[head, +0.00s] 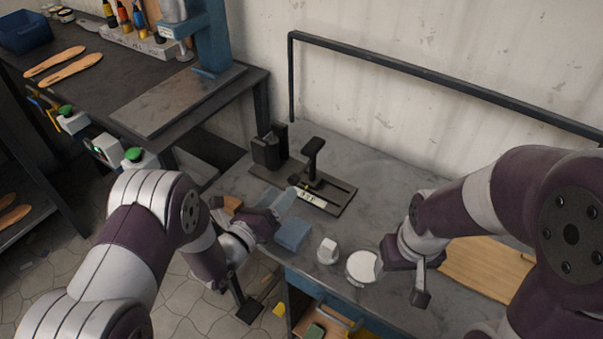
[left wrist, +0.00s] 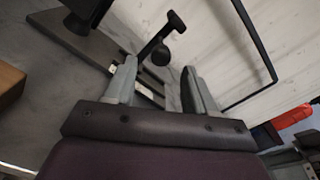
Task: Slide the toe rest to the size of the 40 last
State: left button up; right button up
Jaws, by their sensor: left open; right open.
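The sizing fixture is a dark slotted base plate (head: 341,195) on the grey table, with a dark block (head: 268,150) at its left end. The toe rest (head: 311,162) is a black T-shaped post standing on the plate, with a pale scale strip at its front. My left gripper (head: 283,204) is open and empty, in front of the toe rest. In the left wrist view the toe rest (left wrist: 163,42) shows beyond the open fingers (left wrist: 160,88), apart from them. My right gripper (head: 402,279) is open near the table's front right. I cannot identify the 40 last.
A wooden board (head: 490,262) lies at right. A black rail (head: 430,75) runs behind. A brown wooden thing (head: 232,204) is partly hidden by my left gripper.

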aim_at(302, 170)
pick_arm(q)
jog(key=x, duration=1)
jog(key=shift+s, duration=0.1)
